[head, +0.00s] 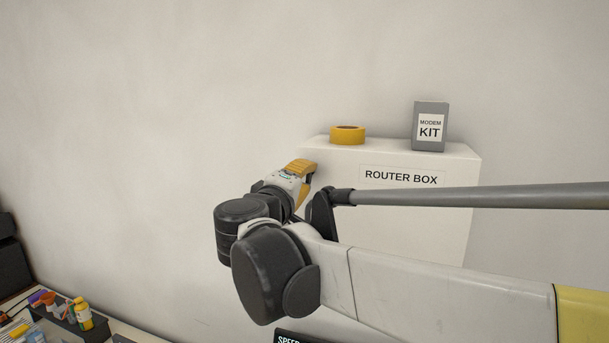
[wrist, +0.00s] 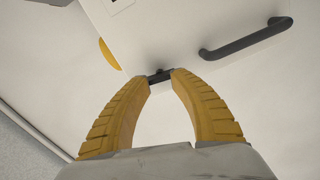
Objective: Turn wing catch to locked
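The wing catch (wrist: 158,76) appears in the wrist view as a small dark piece on the white box face. It spans the gap between the yellow fingertips of my gripper (wrist: 161,77). The fingers are part-way apart, with one tip at each end of the dark piece. I cannot tell whether they press on it. In the head view my gripper (head: 300,168) is at the left edge of the white router box (head: 440,228). The catch is hidden there, and I cannot read its locked or unlocked position.
A dark bar handle (wrist: 245,38) is on the box face, right of the catch in the wrist view. A yellow tape roll (head: 347,135) and a grey modem kit box (head: 430,127) stand on the router box. A cluttered desk (head: 130,330) is at lower left.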

